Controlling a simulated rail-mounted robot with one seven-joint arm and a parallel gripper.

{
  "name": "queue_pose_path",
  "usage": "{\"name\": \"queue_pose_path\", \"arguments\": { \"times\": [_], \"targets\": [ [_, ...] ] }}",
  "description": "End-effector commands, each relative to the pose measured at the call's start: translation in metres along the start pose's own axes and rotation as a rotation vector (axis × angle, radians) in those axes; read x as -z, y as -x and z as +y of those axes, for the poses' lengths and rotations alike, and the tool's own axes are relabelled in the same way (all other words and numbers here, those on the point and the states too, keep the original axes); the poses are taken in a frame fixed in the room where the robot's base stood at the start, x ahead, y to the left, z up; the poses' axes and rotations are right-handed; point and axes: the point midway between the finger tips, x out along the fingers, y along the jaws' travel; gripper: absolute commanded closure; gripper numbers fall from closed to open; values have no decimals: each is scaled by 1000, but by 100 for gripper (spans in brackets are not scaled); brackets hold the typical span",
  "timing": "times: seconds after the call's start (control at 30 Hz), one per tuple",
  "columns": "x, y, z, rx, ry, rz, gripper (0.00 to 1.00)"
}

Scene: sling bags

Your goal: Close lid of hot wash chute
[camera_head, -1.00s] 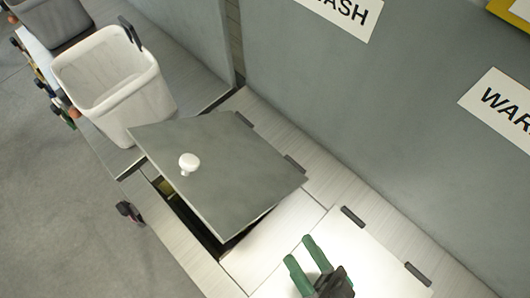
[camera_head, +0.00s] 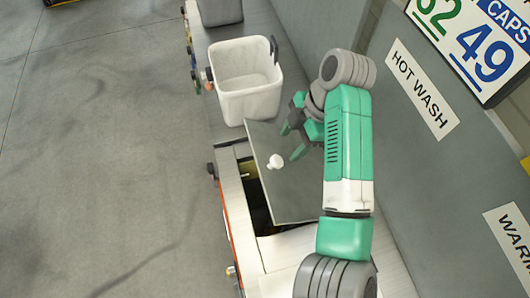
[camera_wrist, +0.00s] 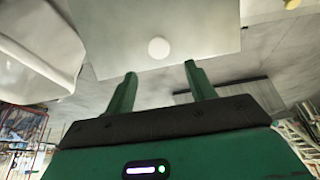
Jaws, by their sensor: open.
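The hot wash chute's grey lid (camera_head: 290,190) stands tilted partly open, with a dark gap of the chute opening (camera_head: 254,192) showing along its left side. A white round knob (camera_head: 276,161) sits on the lid's face. My gripper (camera_head: 290,127) is open and empty near the lid's far upper edge, beyond the knob. In the wrist view the two green fingers (camera_wrist: 160,68) are spread, and the knob (camera_wrist: 159,48) shows ahead of the tips, between them in the picture and apart from them. The lid (camera_wrist: 160,18) fills the top of that view.
A white bin (camera_head: 248,100) stands just beyond the lid; it also shows in the wrist view (camera_wrist: 40,45). The wall with the HOT WASH sign (camera_head: 422,88) rises close on the right. My arm covers part of the counter. Open floor (camera_head: 100,150) lies to the left.

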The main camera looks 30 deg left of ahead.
Motion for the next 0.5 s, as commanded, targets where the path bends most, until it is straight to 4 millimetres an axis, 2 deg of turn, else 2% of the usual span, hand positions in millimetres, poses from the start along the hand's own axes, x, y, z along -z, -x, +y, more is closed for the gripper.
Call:
{"name": "queue_pose_path", "arguments": {
  "times": [0.17,0.4,0.5],
  "targets": [
    [-1,-10,0,2,2,-1,45],
    [-1,-55,0,-1,1,1,45],
    [0,-67,0,0,0,0,45]
  ]
}}
